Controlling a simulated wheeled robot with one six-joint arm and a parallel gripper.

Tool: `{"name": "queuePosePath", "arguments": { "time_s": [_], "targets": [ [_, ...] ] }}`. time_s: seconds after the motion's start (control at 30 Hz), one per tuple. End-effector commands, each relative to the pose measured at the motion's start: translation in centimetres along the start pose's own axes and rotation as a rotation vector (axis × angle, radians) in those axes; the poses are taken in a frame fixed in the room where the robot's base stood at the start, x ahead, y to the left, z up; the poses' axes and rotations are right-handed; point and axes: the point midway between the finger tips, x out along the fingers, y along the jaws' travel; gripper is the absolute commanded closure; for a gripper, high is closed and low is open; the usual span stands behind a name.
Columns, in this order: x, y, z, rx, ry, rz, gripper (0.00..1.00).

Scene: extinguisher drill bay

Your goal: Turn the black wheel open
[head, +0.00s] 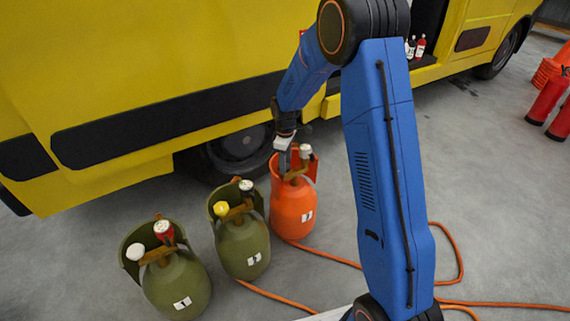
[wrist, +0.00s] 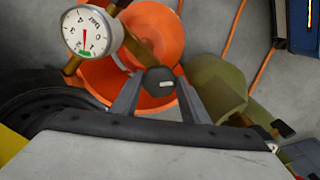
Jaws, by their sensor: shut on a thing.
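The black wheel (wrist: 159,80) is a small dark knob with a pale mark, on the brass valve of the orange cylinder (head: 294,208). In the wrist view my gripper (wrist: 156,88) has a finger on each side of the wheel and is shut on it. In the head view my gripper (head: 285,152) is at the top of the orange cylinder and hides the wheel. A round white gauge (wrist: 90,31) with a red needle and a green band is on the same valve. The orange cylinder (wrist: 150,35) stands upright inside its collar.
Two green cylinders stand to the left: the middle one (head: 243,247) has yellow and dark tops, the far left one (head: 178,286) red and white. A yellow van (head: 150,50) is close behind. An orange hose (head: 335,258) lies on the floor.

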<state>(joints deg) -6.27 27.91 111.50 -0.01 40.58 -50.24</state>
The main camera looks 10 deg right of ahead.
Motion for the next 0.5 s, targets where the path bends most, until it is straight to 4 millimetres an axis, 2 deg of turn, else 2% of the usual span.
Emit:
{"name": "queuePosePath", "arguments": {
  "time_s": [0.2,0.5],
  "targets": [
    [-0.03,0.11,-0.04,-0.188,0.001,0.001,0.82],
    [-0.03,0.19,-0.06,-0.375,0.001,0.001,0.82]
  ]
}}
